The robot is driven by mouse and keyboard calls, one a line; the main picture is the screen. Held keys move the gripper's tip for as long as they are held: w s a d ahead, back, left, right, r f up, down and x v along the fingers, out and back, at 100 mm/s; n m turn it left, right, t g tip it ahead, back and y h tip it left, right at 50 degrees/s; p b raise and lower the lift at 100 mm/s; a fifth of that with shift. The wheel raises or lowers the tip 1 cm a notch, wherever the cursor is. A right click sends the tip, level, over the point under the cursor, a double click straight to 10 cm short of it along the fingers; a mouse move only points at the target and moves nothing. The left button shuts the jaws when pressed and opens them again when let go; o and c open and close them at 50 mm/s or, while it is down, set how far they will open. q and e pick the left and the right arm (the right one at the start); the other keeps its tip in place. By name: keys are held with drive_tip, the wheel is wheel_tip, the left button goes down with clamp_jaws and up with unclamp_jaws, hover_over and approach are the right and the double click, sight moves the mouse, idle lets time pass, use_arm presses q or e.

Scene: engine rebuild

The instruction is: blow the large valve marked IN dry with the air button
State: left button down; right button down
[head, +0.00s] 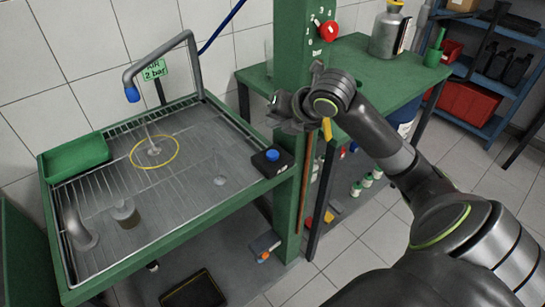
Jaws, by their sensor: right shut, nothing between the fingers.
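The valve (154,151) stands on the wire rack inside a yellow ring (178,146), its thin stem pointing up. Its marking is too small to read. A bent grey air pipe with a blue nozzle (132,94) hangs above and to the left of it. The air button (272,155) is a blue cap on a black box at the right edge of the sink bench. My right gripper (285,108) is shut and empty, above and slightly right of the button, apart from it. My left gripper is out of view.
A green tray (80,155) sits at the left. A green post (290,200) with a red knob (329,31) stands close beside my right arm.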

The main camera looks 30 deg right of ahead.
drive_tip(key=b, duration=0.5)
hover_over(276, 156)
wheel_tip(276, 156, down, 6)
drive_tip(key=shift+w+r, duration=0.1)
drive_tip(key=shift+f, duration=0.5)
drive_tip(key=shift+f, duration=0.15)
idle(1.1)
drive_tip(key=shift+f, duration=0.3)
drive_tip(key=shift+f+b, duration=0.55)
drive_tip(key=shift+b, duration=0.1)
idle(0.5)
drive_tip(key=shift+r, duration=0.1)
drive_tip(key=shift+r+p, duration=0.95)
drive_tip(key=shift+p, duration=0.1)
